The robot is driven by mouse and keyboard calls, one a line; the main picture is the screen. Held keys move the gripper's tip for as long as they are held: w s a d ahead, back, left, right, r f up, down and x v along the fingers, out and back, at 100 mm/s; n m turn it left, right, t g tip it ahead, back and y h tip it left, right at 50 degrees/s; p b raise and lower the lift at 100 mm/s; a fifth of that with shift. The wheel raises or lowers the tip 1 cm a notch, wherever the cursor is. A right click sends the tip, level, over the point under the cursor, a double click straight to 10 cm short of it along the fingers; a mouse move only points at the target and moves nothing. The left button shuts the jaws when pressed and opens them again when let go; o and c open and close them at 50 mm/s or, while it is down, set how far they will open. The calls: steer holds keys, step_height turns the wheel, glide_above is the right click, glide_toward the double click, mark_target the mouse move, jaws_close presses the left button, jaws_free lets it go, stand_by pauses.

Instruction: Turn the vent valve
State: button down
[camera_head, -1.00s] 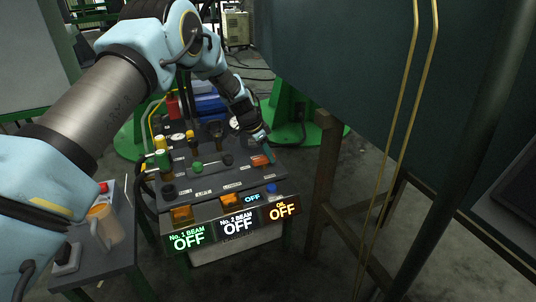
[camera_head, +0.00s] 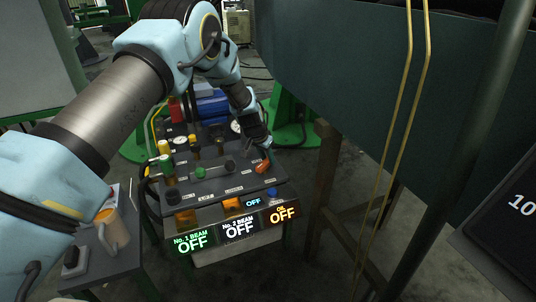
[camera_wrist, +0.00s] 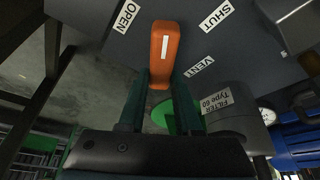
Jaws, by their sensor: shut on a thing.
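The vent valve's orange handle (camera_wrist: 164,45) has a white stripe and shows between my fingers in the wrist view. It lies between the OPEN label (camera_wrist: 126,16) and the SHUT label (camera_wrist: 216,16), with the VENT label (camera_wrist: 199,67) to its right. In the head view the handle (camera_head: 263,167) is tilted at the right of the panel's sloped top. My gripper (camera_wrist: 161,85) is shut on the handle's near end. In the head view my gripper (camera_head: 262,148) reaches down to it, and its fingertips are hard to make out.
The control panel (camera_head: 225,185) carries several knobs and gauges, with lit OFF displays (camera_head: 238,226) along its front. A side table with an orange mug (camera_head: 110,228) stands at the left. A dark green tank (camera_head: 340,80) and a wooden post (camera_head: 322,180) stand close on the right.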

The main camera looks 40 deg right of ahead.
steer(key=n+p, duration=0.1)
steer(key=n, duration=0.1)
steer(key=n+t, duration=0.1)
steer(key=n+t+y+p, duration=0.1)
steer(key=n, duration=0.1)
steer(key=shift+w+a+n+p, duration=0.15)
steer(key=shift+w+n+p, duration=0.15)
steer(key=n, duration=0.1)
steer(key=n+t+y, duration=0.1)
steer(key=n, duration=0.1)
steer(key=shift+w+a, duration=0.2)
steer(key=shift+a+n+y, duration=0.15)
steer(key=shift+n+y, duration=0.35)
steer(key=shift+n, duration=0.9)
steer(key=shift+b, duration=0.3)
steer(key=c, duration=0.6)
jaws_free()
